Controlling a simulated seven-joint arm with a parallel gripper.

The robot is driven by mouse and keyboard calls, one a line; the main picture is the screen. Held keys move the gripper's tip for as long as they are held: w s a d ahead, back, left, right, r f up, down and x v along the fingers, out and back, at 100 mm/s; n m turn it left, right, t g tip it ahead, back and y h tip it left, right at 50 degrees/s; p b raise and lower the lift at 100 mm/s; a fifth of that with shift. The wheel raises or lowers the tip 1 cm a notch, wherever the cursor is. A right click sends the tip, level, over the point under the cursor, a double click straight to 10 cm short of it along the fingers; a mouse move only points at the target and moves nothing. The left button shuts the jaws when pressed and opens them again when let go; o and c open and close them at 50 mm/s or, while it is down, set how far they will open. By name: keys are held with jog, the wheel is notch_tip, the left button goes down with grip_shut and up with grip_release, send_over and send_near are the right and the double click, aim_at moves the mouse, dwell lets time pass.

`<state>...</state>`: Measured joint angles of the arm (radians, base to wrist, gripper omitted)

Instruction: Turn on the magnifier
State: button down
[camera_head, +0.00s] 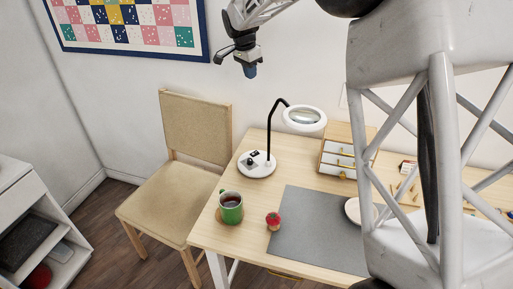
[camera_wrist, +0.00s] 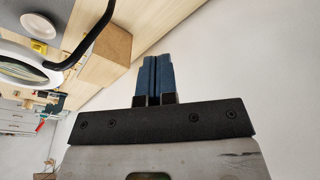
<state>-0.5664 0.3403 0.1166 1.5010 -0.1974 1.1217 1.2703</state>
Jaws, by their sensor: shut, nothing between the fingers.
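The magnifier (camera_head: 257,166) stands on the back left of the table, with a round white base, a curved black neck and a white ring around its lens (camera_head: 303,118). Small dark parts sit on top of the base; I cannot tell their setting. No clear glow shows from the ring. In the wrist view the ring (camera_wrist: 14,52) and black neck (camera_wrist: 93,38) appear at the upper left. My gripper (camera_head: 250,71) is shut and empty, high above the base and near the wall. Its blue fingers (camera_wrist: 157,60) are together in the wrist view.
A small drawer box (camera_head: 339,160) is right of the magnifier. A chair (camera_head: 190,130) stands left.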

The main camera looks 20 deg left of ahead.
send_over(257, 151)
jog(key=s+a, duration=0.2)
notch_tip(257, 151, down, 21)
jog(key=shift+s+d+r, duration=0.1)
jog(key=shift+r, duration=0.1)
jog(key=shift+f, duration=0.15)
jog(key=f, duration=0.4)
jog(key=w+d+f, duration=0.1)
jog(key=f, duration=0.4)
jog(key=w+f, duration=0.1)
jog(key=f, duration=0.3)
jog(key=shift+w+d+f, duration=0.1)
jog(key=shift+d+f, duration=0.1)
jog(key=shift+d, duration=0.1)
